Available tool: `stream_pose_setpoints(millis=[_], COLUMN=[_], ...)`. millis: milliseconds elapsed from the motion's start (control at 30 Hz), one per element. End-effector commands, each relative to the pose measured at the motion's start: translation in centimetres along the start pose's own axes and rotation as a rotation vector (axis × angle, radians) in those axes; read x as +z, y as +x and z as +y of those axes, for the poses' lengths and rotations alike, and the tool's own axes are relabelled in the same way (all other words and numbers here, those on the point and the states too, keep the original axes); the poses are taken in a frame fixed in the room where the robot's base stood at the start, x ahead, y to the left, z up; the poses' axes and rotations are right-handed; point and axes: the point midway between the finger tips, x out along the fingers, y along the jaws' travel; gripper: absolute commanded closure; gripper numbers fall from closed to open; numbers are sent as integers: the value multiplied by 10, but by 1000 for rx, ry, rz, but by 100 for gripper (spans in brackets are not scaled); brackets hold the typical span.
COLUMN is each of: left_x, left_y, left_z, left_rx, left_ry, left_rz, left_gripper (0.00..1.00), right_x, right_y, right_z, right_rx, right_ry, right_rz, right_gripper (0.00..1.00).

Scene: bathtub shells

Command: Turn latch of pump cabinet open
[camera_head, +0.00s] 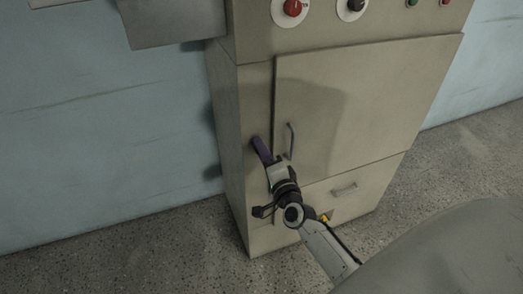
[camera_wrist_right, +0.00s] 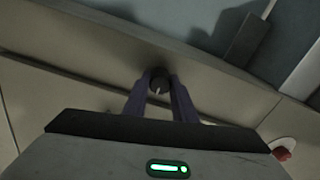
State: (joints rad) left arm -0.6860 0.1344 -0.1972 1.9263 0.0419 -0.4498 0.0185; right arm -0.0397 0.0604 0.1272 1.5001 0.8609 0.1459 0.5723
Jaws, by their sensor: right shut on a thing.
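The pump cabinet (camera_head: 225,120) is a tall beige cabinet with a closed-looking door (camera_head: 370,90) on its front. My right gripper (camera_head: 258,145) reaches up to the narrow strip left of the door, its purple fingers against the front. In the right wrist view, the two purple fingers (camera_wrist_right: 161,98) are shut on a small dark round latch knob (camera_wrist_right: 158,80) with a pale line on it. The fingers hold it from both sides. In the head view the latch is hidden behind the fingers. My left gripper is not in view.
A vertical door handle (camera_head: 291,140) stands just right of my right gripper. A red knob (camera_head: 293,7) and a black knob (camera_head: 354,4) sit above the door. A grey panel (camera_head: 172,22) juts out at upper left.

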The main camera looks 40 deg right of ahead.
Motion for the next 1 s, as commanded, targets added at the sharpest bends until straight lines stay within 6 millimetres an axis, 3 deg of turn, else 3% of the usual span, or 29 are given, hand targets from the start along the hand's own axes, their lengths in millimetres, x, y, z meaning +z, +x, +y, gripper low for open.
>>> stream_pose_setpoints(millis=[167,200,300,667,1000], left_x=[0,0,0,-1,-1], left_y=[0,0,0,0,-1], left_z=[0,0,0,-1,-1], left_rx=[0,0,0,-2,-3], left_ry=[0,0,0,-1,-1], left_rz=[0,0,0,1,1], left_gripper=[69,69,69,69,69], right_x=[0,0,0,0,0], right_y=[0,0,0,-7,-70], right_z=[1,1,1,1,2], right_rx=[2,2,2,2,3], right_ry=[2,2,1,0,-2], right_rz=[0,0,0,-1,0], right_gripper=[98,69,57,57,57])
